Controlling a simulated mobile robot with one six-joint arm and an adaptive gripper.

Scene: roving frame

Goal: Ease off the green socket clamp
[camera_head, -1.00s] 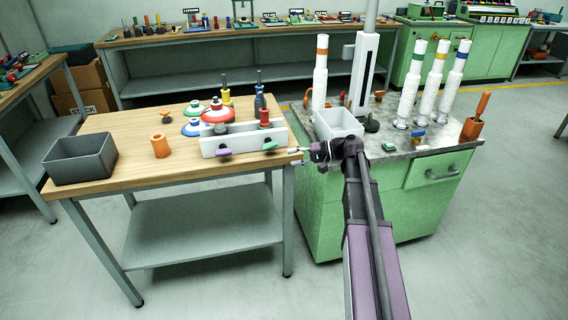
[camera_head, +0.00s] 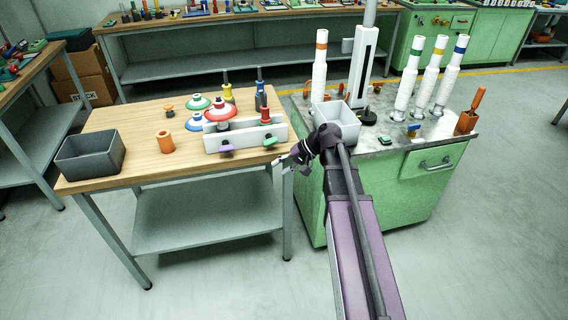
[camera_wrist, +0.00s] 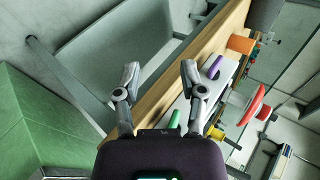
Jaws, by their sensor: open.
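The green socket clamp (camera_head: 269,142) is a small green knob on the front face of a white block (camera_head: 245,140), near its right end. A purple knob (camera_head: 226,149) sits on the same face to its left. In the wrist view the green clamp (camera_wrist: 174,118) shows between the right finger and the wrist housing, and the purple knob (camera_wrist: 215,66) lies further along the block. My gripper (camera_head: 284,162) is at the bench's front right corner, just right of and below the green clamp. In the wrist view my gripper (camera_wrist: 160,70) is open, with nothing between its fingertips.
The wooden bench (camera_head: 110,121) also carries a grey bin (camera_head: 90,156), an orange cylinder (camera_head: 165,141) and suction-cup-like discs behind the block. A green cabinet (camera_head: 400,195) with a white bin (camera_head: 336,118) stands close on the right. Floor in front is clear.

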